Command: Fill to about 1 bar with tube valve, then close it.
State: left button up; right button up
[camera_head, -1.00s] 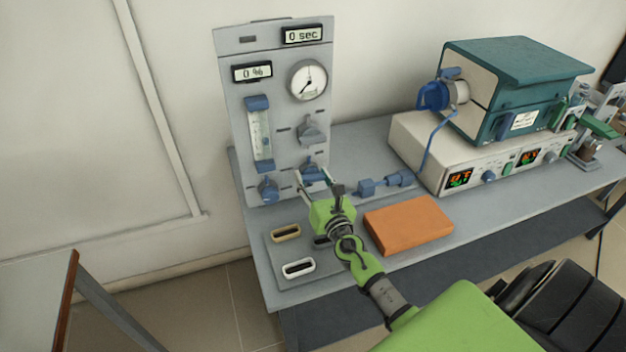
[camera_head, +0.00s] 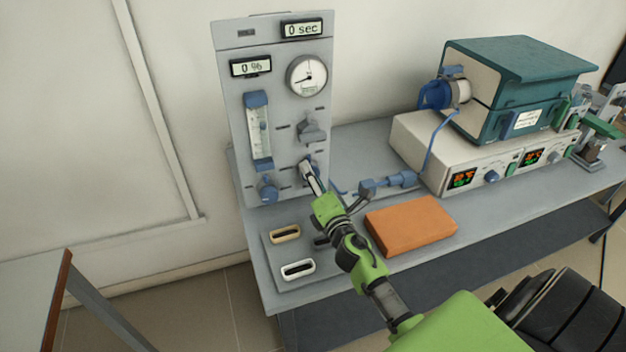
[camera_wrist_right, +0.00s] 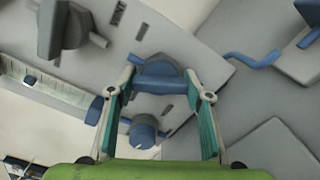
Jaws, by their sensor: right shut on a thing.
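A grey control panel (camera_head: 283,150) stands upright on the bench and carries a round pressure gauge (camera_head: 307,77). The gauge's needle points roughly left; its numbers are too small to read. My right gripper (camera_head: 307,172) is shut on a blue valve knob at the panel's lower right, and largely hides it in the head view. In the right wrist view, the blue valve knob (camera_wrist_right: 158,72) sits between the fingertips. A second blue knob (camera_head: 268,188) is at the panel's lower left, and a grey valve knob (camera_head: 311,129) is above the held one. My left gripper is out of view.
Two small displays read 0 % (camera_head: 250,68) and 0 sec (camera_head: 302,29). A flow tube (camera_head: 259,132) is on the panel's left. An orange block (camera_head: 411,225), blue tube fittings (camera_head: 390,183) and a teal furnace (camera_head: 510,85) are on the bench.

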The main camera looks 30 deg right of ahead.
jog(key=m, duration=0.5)
jog(key=shift+m, duration=0.3)
dwell(0.4)
jog(key=o, duration=1.1)
jog(key=v, duration=1.2)
jog(key=shift+f, duration=0.1)
